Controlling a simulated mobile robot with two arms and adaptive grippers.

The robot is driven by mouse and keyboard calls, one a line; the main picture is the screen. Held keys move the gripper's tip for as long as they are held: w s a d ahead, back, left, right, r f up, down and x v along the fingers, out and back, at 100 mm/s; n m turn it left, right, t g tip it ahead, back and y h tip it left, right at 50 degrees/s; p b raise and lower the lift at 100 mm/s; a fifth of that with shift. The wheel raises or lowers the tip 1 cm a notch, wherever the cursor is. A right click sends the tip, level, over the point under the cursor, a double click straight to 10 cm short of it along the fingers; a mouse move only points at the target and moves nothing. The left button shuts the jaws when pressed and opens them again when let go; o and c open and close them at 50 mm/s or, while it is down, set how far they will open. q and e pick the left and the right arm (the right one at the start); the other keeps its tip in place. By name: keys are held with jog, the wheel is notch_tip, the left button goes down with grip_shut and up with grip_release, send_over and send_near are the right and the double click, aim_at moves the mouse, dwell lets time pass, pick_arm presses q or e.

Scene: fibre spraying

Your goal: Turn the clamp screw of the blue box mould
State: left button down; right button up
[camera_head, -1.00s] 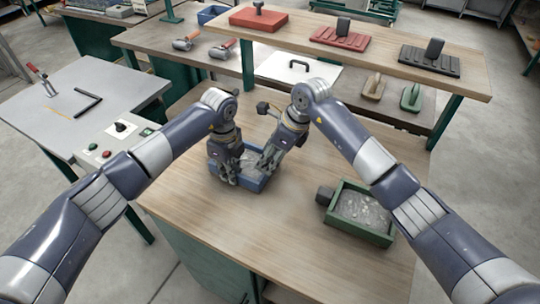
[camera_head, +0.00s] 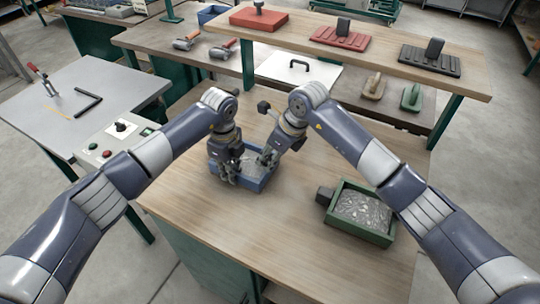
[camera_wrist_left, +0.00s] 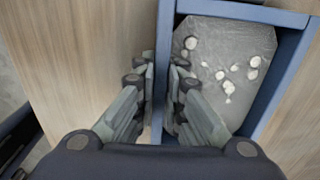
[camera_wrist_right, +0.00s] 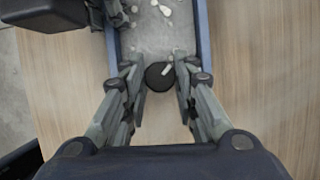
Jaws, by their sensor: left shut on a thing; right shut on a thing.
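The blue box mould (camera_head: 256,186) sits on the wooden table with a grey, speckled filling inside. My left gripper (camera_head: 224,178) is shut on the mould's left wall; in the left wrist view the wall (camera_wrist_left: 164,62) runs between its fingers. My right gripper (camera_head: 266,160) points down at the mould's right part. In the right wrist view its fingers are shut on a round black knob (camera_wrist_right: 159,76) with a white mark, which looks like the clamp screw. Both grippers hide much of the mould in the head view.
A green box mould (camera_head: 360,213) with a black block on its side stands to the right on the same table. The table's front middle is clear. A raised shelf (camera_head: 375,45) with pads stands behind.

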jog(key=m, duration=0.2)
jog(key=m+t+h, duration=0.1)
jog(key=m, duration=0.1)
jog(key=shift+t, duration=0.3)
jog(key=shift+a+m+t+h, duration=0.1)
jog(key=shift+m+t+h, duration=0.45)
jog(key=shift+m, duration=1.65)
jog(key=shift+g+h, duration=0.25)
jog(key=o, duration=1)
jog(key=shift+o, duration=0.2)
jog(key=shift+s, duration=0.1)
jog(key=v, duration=1.2)
